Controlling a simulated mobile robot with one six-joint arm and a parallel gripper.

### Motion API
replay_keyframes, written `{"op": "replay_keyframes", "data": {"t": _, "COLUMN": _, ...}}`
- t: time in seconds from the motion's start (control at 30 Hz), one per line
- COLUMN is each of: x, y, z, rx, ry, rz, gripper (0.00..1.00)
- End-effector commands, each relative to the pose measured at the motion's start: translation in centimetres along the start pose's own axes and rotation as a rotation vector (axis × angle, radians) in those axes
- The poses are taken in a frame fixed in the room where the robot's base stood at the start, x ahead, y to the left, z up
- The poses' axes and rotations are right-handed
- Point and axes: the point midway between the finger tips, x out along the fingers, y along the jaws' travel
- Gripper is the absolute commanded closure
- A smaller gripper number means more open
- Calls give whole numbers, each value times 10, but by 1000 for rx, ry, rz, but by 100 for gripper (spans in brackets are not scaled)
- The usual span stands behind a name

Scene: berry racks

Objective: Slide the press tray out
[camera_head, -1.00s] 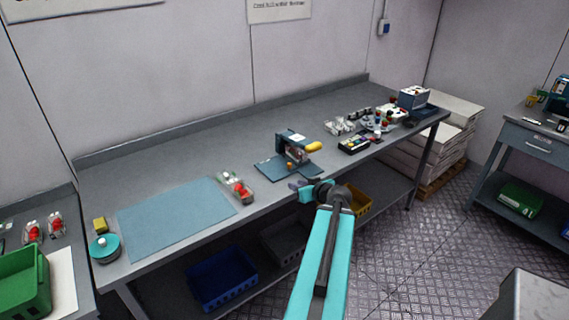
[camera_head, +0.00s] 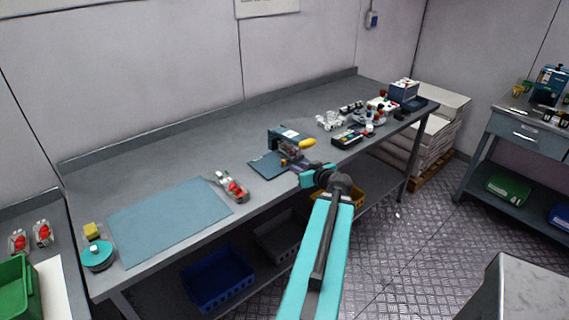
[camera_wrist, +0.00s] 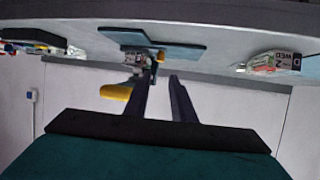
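The press (camera_head: 283,137) is a small blue-grey device with a yellow handle (camera_head: 307,143), standing near the table's front edge. A flat blue plate (camera_head: 267,166), apparently its tray, lies at its front left. A small orange knob (camera_head: 284,162) shows beside it. In the wrist view, which looks inverted, I see the blue plate (camera_wrist: 184,54), the orange knob (camera_wrist: 161,56) and the yellow handle (camera_wrist: 115,92). My gripper (camera_wrist: 164,72) is open, its two dark fingers apart, with the knob just past the tips. I cannot tell whether they touch it.
A blue mat (camera_head: 168,222) lies left on the table (camera_head: 220,135). A clear punnet of red berries (camera_head: 233,187) sits between mat and press. A dark tray of colored items (camera_head: 348,138) and more punnets stand right of the press. Bins sit on the shelf below.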

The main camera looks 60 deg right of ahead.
Motion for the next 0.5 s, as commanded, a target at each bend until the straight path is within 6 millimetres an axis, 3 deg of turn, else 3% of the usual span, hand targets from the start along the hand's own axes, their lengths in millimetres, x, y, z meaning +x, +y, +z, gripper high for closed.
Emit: {"op": "replay_keyframes", "data": {"t": 0.5, "x": 49, "y": 0, "z": -2, "rx": 0, "ry": -2, "rz": -3, "gripper": 77}}
